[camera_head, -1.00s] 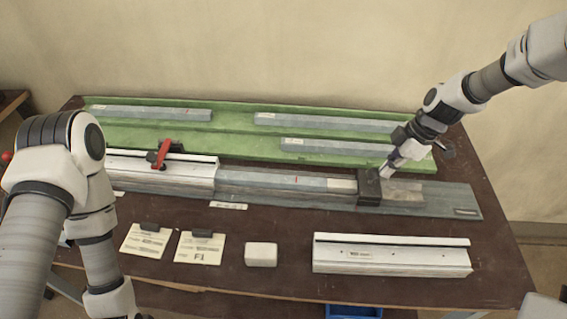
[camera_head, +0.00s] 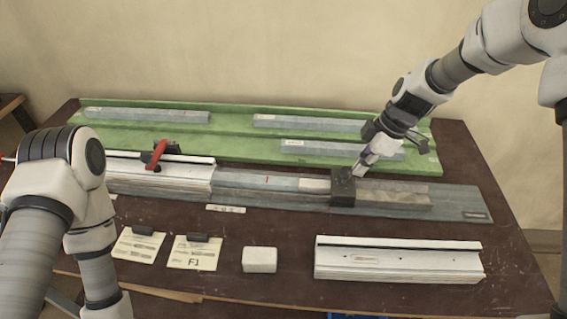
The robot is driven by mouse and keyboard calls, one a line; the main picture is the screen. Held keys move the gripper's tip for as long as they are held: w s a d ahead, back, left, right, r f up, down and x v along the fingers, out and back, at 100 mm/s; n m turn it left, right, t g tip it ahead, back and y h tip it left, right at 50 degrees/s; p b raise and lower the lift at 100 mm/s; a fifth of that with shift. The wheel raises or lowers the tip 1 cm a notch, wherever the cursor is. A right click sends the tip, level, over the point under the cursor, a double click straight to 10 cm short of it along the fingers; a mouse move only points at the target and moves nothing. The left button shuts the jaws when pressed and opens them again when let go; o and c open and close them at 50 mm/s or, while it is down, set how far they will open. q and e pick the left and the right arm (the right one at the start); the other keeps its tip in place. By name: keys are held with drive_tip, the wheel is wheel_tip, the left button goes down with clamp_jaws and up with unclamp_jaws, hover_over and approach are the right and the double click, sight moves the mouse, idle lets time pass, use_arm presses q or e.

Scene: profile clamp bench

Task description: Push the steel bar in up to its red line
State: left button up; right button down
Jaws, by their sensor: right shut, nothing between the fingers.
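The steel bar (camera_head: 240,180) lies along the bench, its left end inside the white clamp profile (camera_head: 190,180). Its red line (camera_head: 267,180) shows on the bar, a clear gap to the right of the profile's end. A dark block (camera_head: 343,188) stands at the bar's right end, by a paler end section (camera_head: 315,185). My right gripper (camera_head: 362,170) is shut and empty, its fingertips down at the right side of the dark block; I cannot tell whether they touch. The clamp's red lever (camera_head: 157,155) sits on the profile. My left gripper is out of view.
A green tray (camera_head: 225,133) with several grey bars lies behind. In front are two cards (camera_head: 195,254), a small white block (camera_head: 260,260) and a loose white profile (camera_head: 398,262). A grey base strip (camera_head: 455,205) extends right of the dark block.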

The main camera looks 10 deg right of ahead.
sight(300, 182)
drive_tip(key=shift+w+a+f+b, duration=0.15)
drive_tip(key=shift+a+b, duration=0.25)
drive_tip(key=shift+a, duration=0.6)
drive_tip(key=shift+w+a+b, duration=0.2)
drive_tip(key=shift+a+b, duration=0.05)
drive_tip(key=shift+a, duration=0.55)
drive_tip(key=shift+w+a+b, duration=0.25)
drive_tip(key=shift+a, duration=0.55)
drive_tip(key=shift+w+a+b, duration=0.2)
drive_tip(key=shift+a+b, duration=0.05)
drive_tip(key=shift+a, duration=0.55)
drive_tip(key=shift+w+a, duration=0.2)
drive_tip(key=shift+a, duration=0.6)
drive_tip(key=shift+w+a, duration=0.15)
drive_tip(key=shift+a, duration=0.6)
drive_tip(key=shift+w+a+b, duration=0.15)
drive_tip(key=shift+w+a, duration=0.05)
drive_tip(key=shift+a, duration=0.55)
drive_tip(key=shift+w+a+b, duration=0.15)
drive_tip(key=shift+w+a, duration=0.05)
drive_tip(key=shift+a, duration=0.55)
drive_tip(key=shift+w+a, duration=0.1)
drive_tip(key=shift+a, duration=0.35)
